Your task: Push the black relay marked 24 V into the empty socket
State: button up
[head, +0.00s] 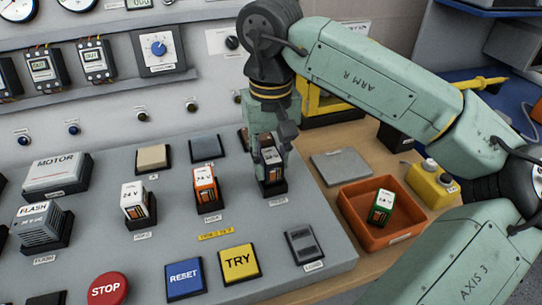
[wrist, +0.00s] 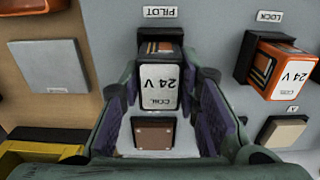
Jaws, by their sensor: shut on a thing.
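The black relay (wrist: 158,78) has a white top face reading COIL 24 V, upside down in the wrist view. It also shows in the head view (head: 272,156), below my gripper. My gripper (head: 270,138) is shut on it, with a purple-padded finger on each side in the wrist view (wrist: 163,108). The relay stands upright at the black socket (head: 272,188) labelled PILOT, whose rim shows in the wrist view (wrist: 160,36). The relay hides most of the socket. I cannot tell how deep it sits.
An orange 24 V relay (head: 205,184) and a white 24 V relay (head: 136,200) stand in sockets to the left. An orange tray (head: 385,240) holding a green relay (head: 381,204) lies to the right. Push buttons, including TRY (head: 239,263), line the panel's front.

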jog(key=shift+f+b, duration=0.65)
jog(key=shift+f, duration=0.15)
jog(key=o, duration=1.2)
jog(key=shift+o, duration=0.2)
jog(key=shift+r, duration=0.1)
jog(key=shift+r+p, duration=1.8)
jog(key=shift+r, duration=0.75)
notch_tip(320, 180, up, 12)
